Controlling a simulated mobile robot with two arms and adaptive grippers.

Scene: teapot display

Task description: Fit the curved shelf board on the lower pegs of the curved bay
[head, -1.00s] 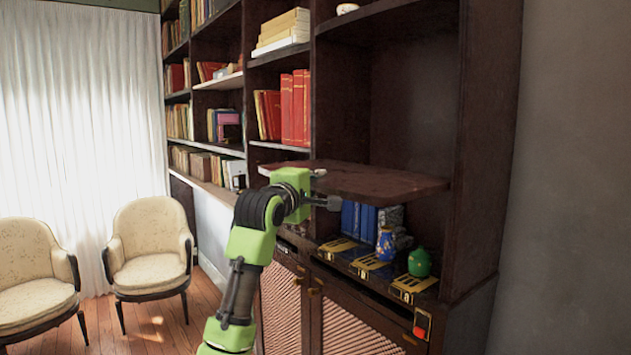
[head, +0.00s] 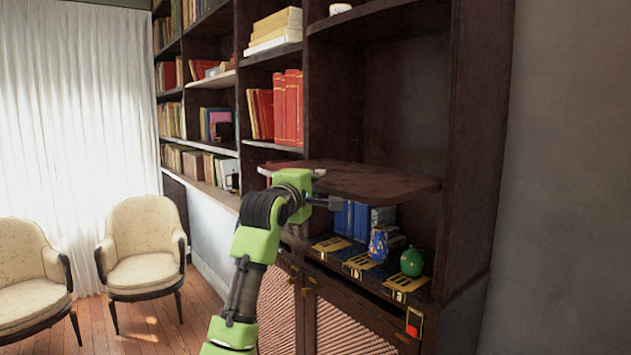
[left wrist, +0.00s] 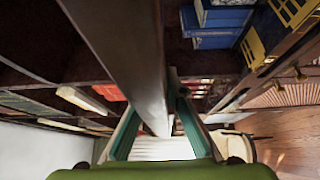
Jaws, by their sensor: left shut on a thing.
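The curved shelf board (head: 375,182) is dark brown and lies about level across the curved bay (head: 405,100), above the blue books. My left gripper (head: 335,202) is shut on the board at its front underside. In the left wrist view the board (left wrist: 128,45) runs edge-on as a long brown strip between the fingers of my left gripper (left wrist: 158,118). The board's right tip is close to the bay's right upright; I cannot tell if they touch. The lower pegs are hidden or too small to see. My right gripper is not in view.
Below the board stand blue books (head: 352,220), a blue vase (head: 378,244) and a green pot (head: 412,262), with gold-marked black plates (head: 361,263) in front. Two cream chairs (head: 142,250) stand at left.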

